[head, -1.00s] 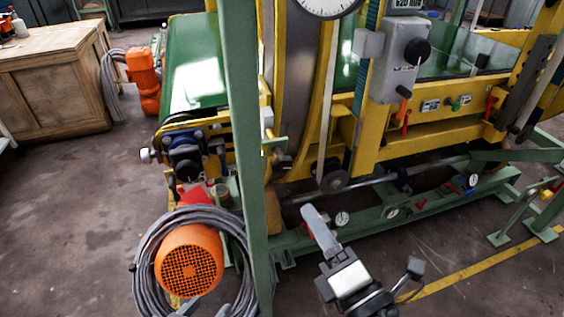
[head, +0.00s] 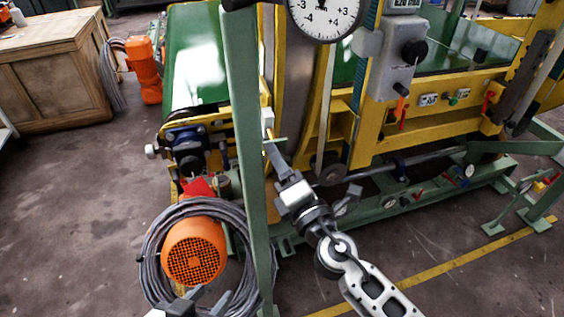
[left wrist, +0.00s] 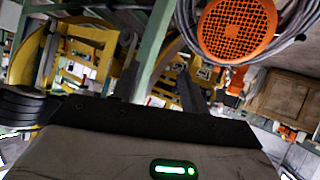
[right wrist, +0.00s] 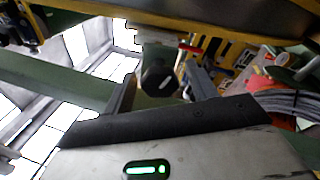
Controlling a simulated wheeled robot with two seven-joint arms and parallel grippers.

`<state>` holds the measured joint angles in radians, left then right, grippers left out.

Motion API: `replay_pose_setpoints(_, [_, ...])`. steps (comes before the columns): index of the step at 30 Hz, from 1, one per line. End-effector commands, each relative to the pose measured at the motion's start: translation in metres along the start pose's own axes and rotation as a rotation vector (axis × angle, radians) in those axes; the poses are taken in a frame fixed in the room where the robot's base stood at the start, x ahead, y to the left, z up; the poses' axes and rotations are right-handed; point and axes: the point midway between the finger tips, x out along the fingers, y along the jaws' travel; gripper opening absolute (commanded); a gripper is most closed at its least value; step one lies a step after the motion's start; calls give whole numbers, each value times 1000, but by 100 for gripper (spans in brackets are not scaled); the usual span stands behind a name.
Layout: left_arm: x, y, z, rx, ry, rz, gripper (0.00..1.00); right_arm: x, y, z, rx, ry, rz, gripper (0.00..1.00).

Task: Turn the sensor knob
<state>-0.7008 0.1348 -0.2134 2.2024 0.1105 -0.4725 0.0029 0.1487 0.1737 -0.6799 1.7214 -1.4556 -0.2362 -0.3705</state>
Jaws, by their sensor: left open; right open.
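A dark faceted knob (right wrist: 157,78) with a white mark shows in the right wrist view, below a pale block. It lies ahead of my right gripper (right wrist: 162,95), between the lines of its two open fingers; whether they touch it I cannot tell. In the head view my right gripper (head: 274,160) is beside the green post, just below a small white box (head: 267,118) and a green bracket; the knob is hidden there. My left gripper (head: 205,300) is low in the head view, near the orange motor, open and empty; its fingers show in the left wrist view (left wrist: 160,80).
An upright green post (head: 246,150) stands close left of my right gripper. The orange motor (head: 194,251) with coiled grey cable is by my left gripper. A grey box with a black knob (head: 414,50) is on the yellow frame. Floor at the lower right is clear.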

Motion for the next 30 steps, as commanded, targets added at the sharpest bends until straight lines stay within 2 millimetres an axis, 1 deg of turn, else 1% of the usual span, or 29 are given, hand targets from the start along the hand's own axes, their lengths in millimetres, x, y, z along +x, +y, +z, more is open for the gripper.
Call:
replay_pose_setpoints(2, [0, 0, 0, 0, 1, 0, 45, 0, 0, 0, 0, 0, 0, 57])
replay_pose_setpoints(3, [0, 0, -1, 0, 2, 0, 45, 0, 0, 0, 0, 0, 0, 52])
replay_pose_setpoints(5, [0, 0, -1, 0, 3, -1, 45, 0, 0, 0, 0, 0, 0, 35])
replay_pose_setpoints(6, [0, 0, -2, 0, 4, -1, 45, 0, 0, 0, 0, 0, 0, 24])
replay_pose_setpoints(7, [0, 0, -2, 1, 4, -1, 45, 0, 0, 0, 0, 0, 0, 16])
replay_pose_setpoints(8, [0, 0, -2, 1, 5, -1, 45, 0, 0, 0, 0, 0, 0, 12])
replay_pose_setpoints(14, [0, 0, -2, 1, 7, -1, 45, -1, -1, 0, 6, -1, 1, 13])
replay_pose_setpoints(20, [4, -1, 2, 5, 15, -1, 45, -1, -3, 0, 65, -3, 10, 13])
replay_pose_setpoints(30, [12, -2, 12, 16, 43, 2, 45, -1, -4, -1, 308, -3, 51, 13])
